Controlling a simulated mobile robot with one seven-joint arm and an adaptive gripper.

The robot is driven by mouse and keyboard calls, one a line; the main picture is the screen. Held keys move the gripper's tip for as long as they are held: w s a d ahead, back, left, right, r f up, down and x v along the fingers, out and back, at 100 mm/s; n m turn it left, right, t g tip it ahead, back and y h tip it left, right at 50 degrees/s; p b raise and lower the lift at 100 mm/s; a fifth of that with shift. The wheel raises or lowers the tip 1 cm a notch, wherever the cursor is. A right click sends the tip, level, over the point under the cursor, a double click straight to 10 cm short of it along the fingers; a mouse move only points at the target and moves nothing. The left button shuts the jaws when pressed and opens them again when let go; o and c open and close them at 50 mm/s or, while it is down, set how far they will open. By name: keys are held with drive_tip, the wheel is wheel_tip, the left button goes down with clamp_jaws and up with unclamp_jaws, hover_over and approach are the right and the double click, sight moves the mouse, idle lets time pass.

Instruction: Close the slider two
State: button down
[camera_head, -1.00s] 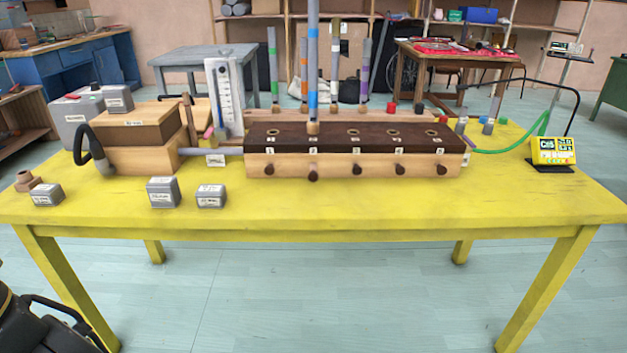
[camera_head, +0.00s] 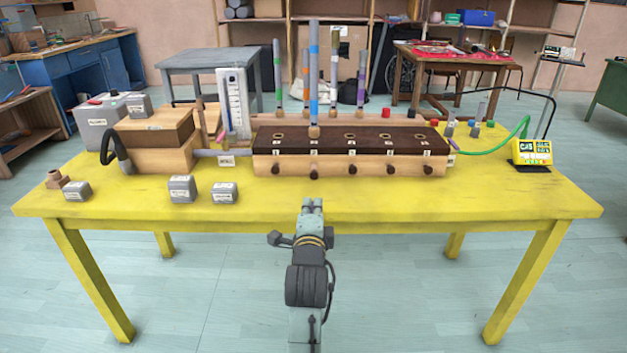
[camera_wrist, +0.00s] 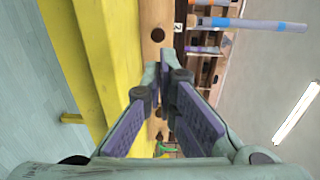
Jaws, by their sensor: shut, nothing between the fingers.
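The wooden block (camera_head: 350,164) with a dark top stands on the yellow table and has a row of dark round knobs along its front. Slider two's knob (camera_head: 314,172) is below the label 2 and appears to stick out more than its neighbours. A tall blue-banded pipe stands above it. My gripper (camera_head: 312,203) is shut and empty, in front of the block near the table's front edge, roughly in line with knob two. In the wrist view a dark knob (camera_wrist: 157,34) beside the label 2 lies just beyond my fingertips (camera_wrist: 168,68), apparently apart from them.
Grey labelled boxes (camera_head: 182,189) stand left of my gripper on the yellow table (camera_head: 420,200). A wooden bellows box (camera_head: 155,130) with a black hose is farther left. Several upright pipes (camera_head: 334,80) rise behind the block. The table's front right is clear.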

sight(314, 175)
drive_tip(key=w+p, duration=0.1)
drive_tip(key=w, duration=0.3)
drive_tip(key=w+p, duration=0.1)
drive_tip(key=w, duration=0.3)
drive_tip(key=w+p, duration=0.1)
drive_tip(key=w, duration=0.3)
drive_tip(key=shift+w+d+f, duration=0.15)
drive_tip(key=shift+w+f, duration=0.05)
drive_tip(key=shift+f, duration=0.05)
